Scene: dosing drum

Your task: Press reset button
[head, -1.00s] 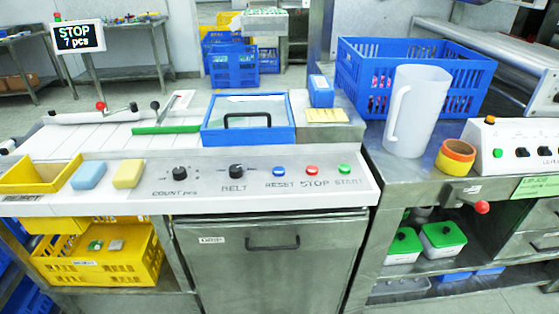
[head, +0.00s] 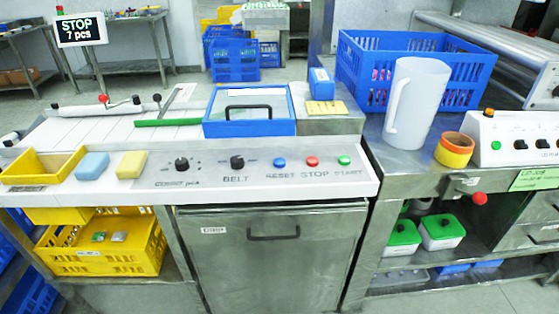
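The blue reset button (head: 279,163) sits on the sloped front panel (head: 215,190), above the printed word RESET. The red STOP button (head: 312,162) and the green START button (head: 344,161) are to its right. The black BELT knob (head: 237,162) and the black COUNT knob (head: 181,164) are to its left. The display (head: 79,29) at the upper left reads STOP, 7 pcs, in green and white letters. Neither of my grippers shows in the head view.
A blue-framed clear lid (head: 249,127) with a black handle is behind the buttons. A yellow tray (head: 41,165), a blue sponge (head: 92,166) and a yellow sponge (head: 131,164) lie at the left. A white pitcher (head: 420,95) and tape rolls (head: 455,150) stand right. Nothing covers the button.

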